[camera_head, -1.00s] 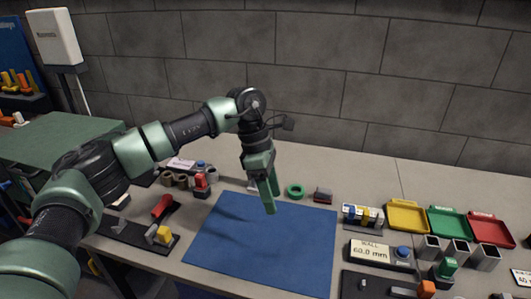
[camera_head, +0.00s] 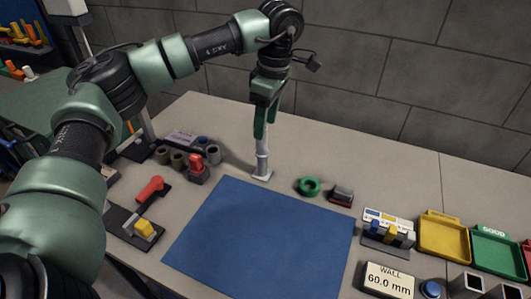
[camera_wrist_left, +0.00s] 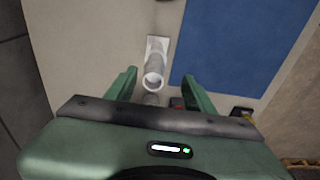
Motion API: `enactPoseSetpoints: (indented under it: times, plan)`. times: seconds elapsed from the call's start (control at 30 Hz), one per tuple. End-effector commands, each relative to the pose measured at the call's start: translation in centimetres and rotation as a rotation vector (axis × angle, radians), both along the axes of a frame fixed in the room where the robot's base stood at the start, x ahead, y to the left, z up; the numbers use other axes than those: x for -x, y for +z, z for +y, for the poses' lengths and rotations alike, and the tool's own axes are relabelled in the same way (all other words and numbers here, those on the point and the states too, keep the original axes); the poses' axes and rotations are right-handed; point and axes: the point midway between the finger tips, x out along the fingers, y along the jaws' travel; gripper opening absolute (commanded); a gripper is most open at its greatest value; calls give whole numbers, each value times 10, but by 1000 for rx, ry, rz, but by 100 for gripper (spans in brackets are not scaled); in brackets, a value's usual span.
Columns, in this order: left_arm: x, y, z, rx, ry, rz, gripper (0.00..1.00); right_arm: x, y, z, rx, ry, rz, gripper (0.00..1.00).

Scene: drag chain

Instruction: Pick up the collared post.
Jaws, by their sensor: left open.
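The collared post (camera_head: 262,160) is a pale grey upright post with a wider ring on its shaft and a square white base plate. It stands on the table behind the blue mat's far left corner. My left gripper (camera_head: 266,130) points down at the post's upper end, with open fingers. In the left wrist view the post (camera_wrist_left: 155,68) shows its hollow round top, lying between the two finger tips (camera_wrist_left: 158,78). The fingers look apart from it, and they partly hide its top in the head view. My right gripper is not in view.
A blue mat (camera_head: 265,235) lies in front. A green ring (camera_head: 309,186) and a small dark block (camera_head: 341,194) are to the post's right. A red part (camera_head: 196,165) and several short tubes stand to its left. A yellow tray (camera_head: 443,238) is at right.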

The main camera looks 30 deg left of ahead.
Motion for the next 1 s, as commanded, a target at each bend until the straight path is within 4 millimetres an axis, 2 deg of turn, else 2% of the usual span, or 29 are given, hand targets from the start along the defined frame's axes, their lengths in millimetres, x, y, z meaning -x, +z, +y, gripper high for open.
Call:
enactPoseSetpoints:
  times: [0.1,0.27,0.53,0.8,1.0]
  plan:
    - [0,-5,1,-3,0,-1,54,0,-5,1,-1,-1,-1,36]
    - [0,-13,2,-4,0,1,54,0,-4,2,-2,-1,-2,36]
    - [-3,-41,10,-3,3,2,54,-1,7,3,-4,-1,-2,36]
    - [-7,-77,18,-3,0,1,54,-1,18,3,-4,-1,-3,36]
    - [-7,-82,18,-3,1,-1,54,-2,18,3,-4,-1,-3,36]
